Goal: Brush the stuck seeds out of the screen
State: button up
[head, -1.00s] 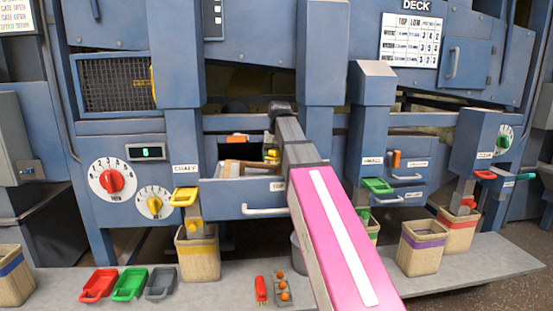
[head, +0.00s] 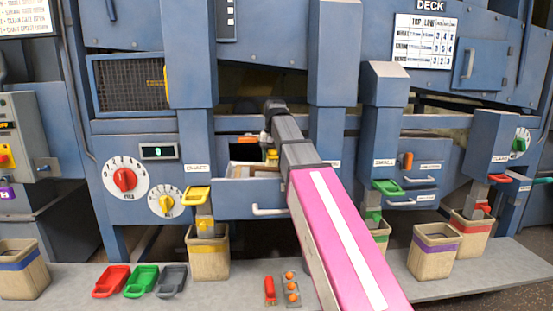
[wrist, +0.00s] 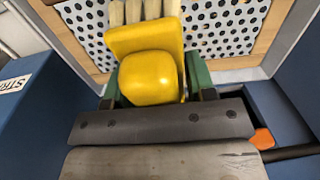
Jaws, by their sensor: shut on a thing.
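My gripper (wrist: 155,82) is shut on a yellow brush (wrist: 150,78), its green fingers on both sides of the handle. Pale bristles (wrist: 140,11) point away from me over the screen (wrist: 225,25), a white sheet with dark round holes in a wooden frame (wrist: 273,40). I cannot tell whether the bristles touch the sheet. I cannot make out seeds in the holes; the brush hides part of the sheet. In the head view the brush (head: 272,155) is small, inside the open drawer (head: 235,198), and my arm covers the drawer's right part.
Blue machine posts (head: 335,60) stand close on both sides of the arm. An orange tab (wrist: 262,139) is near my gripper's right side. Below are a shelf (head: 215,290), bins (head: 208,255), red, green and grey scoops (head: 141,282), and a yellow chute handle (head: 196,194).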

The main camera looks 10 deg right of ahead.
jog(key=shift+w+a+r, duration=0.1)
jog(key=shift+a+r, duration=0.1)
jog(key=shift+a, duration=1.45)
jog(key=shift+w+a+r, duration=0.1)
jog(key=shift+a+r, duration=0.15)
jog(key=shift+a, duration=1.4)
jog(key=shift+w+a+r, duration=0.1)
jog(key=shift+a+r, duration=0.1)
jog(key=shift+a, duration=1.45)
jog(key=shift+w+r, duration=0.15)
jog(key=shift+w, duration=0.1)
jog(key=shift+s+d, duration=0.15)
jog(key=shift+d, duration=4.05)
jog(key=shift+s+d, duration=0.15)
jog(key=shift+d, duration=4)
jog(key=shift+a, duration=0.1)
jog(key=shift+w+a+r, duration=0.1)
jog(key=shift+a+r, duration=0.2)
jog(key=shift+a, duration=1.95)
jog(key=shift+w+a+r, duration=0.1)
jog(key=shift+a+r, duration=0.2)
jog(key=shift+a, duration=1.9)
jog(key=shift+w+a+r, duration=0.1)
jog(key=shift+a+r, duration=0.2)
jog(key=shift+a, duration=1.95)
